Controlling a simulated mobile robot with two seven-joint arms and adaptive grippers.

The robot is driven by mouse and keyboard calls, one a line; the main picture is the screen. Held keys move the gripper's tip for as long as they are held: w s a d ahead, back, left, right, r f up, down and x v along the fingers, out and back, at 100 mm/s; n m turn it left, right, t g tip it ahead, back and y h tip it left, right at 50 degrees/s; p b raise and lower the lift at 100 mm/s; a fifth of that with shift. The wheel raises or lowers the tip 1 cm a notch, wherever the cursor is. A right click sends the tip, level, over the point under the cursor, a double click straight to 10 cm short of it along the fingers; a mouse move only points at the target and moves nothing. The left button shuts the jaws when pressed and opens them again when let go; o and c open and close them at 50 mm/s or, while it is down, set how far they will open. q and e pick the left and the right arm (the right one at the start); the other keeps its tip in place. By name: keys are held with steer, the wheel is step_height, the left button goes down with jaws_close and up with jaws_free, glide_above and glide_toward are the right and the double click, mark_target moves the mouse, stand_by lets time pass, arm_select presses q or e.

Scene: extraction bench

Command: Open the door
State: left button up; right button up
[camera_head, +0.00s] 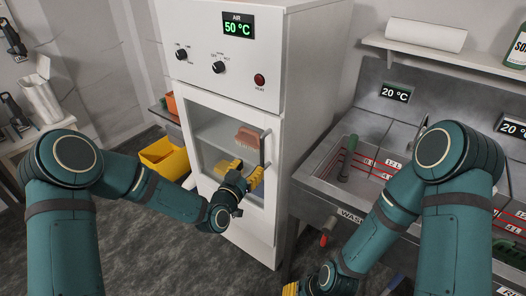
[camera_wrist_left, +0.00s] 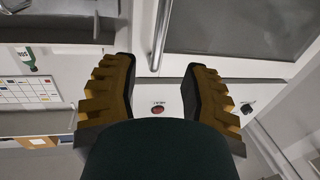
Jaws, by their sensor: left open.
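The white cabinet's glass door (camera_head: 212,124) is in the middle of the head view and looks closed. Its upright metal handle (camera_head: 266,146) is on the door's right side. My left gripper (camera_head: 245,181) is open at the handle's lower part. In the left wrist view the handle (camera_wrist_left: 160,35) lines up with the gap between the two yellow-padded fingers of my left gripper (camera_wrist_left: 159,66); no finger visibly touches it. The dark door pane (camera_wrist_left: 240,25) lies beyond. Only a yellow bit of my right gripper (camera_head: 290,289) shows at the bottom edge; its fingers are mostly hidden.
Behind the glass are an orange-brown brush-like item (camera_head: 247,138) and a yellow item. A yellow bin (camera_head: 163,157) stands left of the cabinet. A steel sink (camera_head: 345,165) stands to the right. Above the door are knobs (camera_head: 218,67) and a red button (camera_head: 259,80). Grey floor is clear at lower left.

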mark_target(261, 152)
arm_select(q)
steer(key=x, duration=0.9)
steer(key=shift+w+d+f, duration=0.1)
steer(key=shift+w+d, duration=0.1)
steer(key=shift+w, duration=0.05)
jaws_close()
